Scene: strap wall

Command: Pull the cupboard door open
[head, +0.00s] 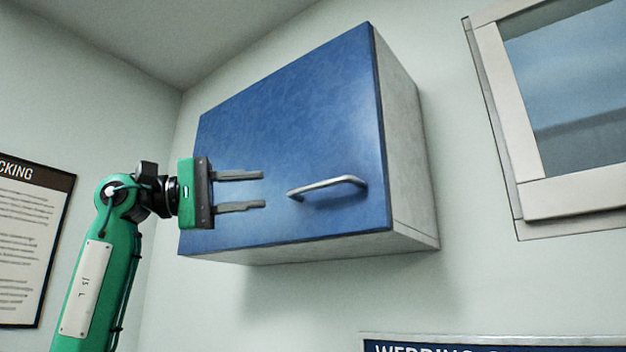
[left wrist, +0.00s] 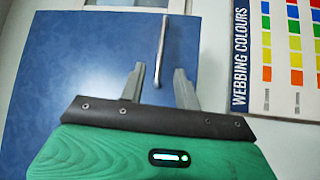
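The cupboard (head: 408,130) hangs on the wall, with a blue door (head: 290,110) that looks closed against its grey body. A silver bar handle (head: 328,186) sits low on the door, towards its right side. My left gripper (head: 264,190) is in front of the door, to the left of the handle. Its two grey fingers are apart with nothing between them, and they point towards the handle. In the left wrist view the handle (left wrist: 162,50) lies ahead of the open fingers (left wrist: 157,72), and no grip on it shows. My right gripper is not in view.
A framed window (head: 530,190) is on the wall to the right. A notice (head: 25,240) hangs on the left wall. A webbing colours poster (head: 480,345) is below the cupboard and also shows in the left wrist view (left wrist: 278,60). The space right of the handle looks free.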

